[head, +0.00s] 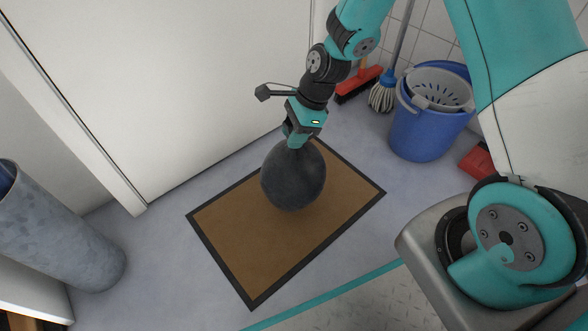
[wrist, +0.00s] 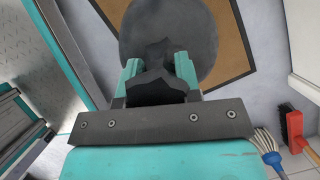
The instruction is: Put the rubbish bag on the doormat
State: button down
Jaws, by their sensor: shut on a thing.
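The rubbish bag (head: 293,180) is a dark, rounded black-grey bag. My gripper (head: 296,143) is shut on its top, and the bag hangs or rests upright below it. The doormat (head: 240,265) is brown with a dark border and lies on the floor in front of the door. In the head view the bag is over the mat's back middle part; I cannot tell whether it touches the mat. In the wrist view my gripper (wrist: 158,80) holds the bag's gathered neck, with the round bag (wrist: 200,35) beyond it and the mat (wrist: 232,50) behind.
A white door (head: 150,80) stands behind the mat. A blue mop bucket (head: 425,130), a mop (head: 384,92) and a red broom (head: 358,84) stand at the back right. A grey metal cylinder (head: 60,235) is at the left. The floor around the mat is clear.

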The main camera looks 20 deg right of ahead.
aim_at(294, 159)
notch_tip(294, 159, down, 9)
jog(key=b, duration=0.5)
jog(key=shift+f, duration=0.2)
jog(key=shift+r, duration=0.1)
jog(key=c, duration=0.8)
grip_release()
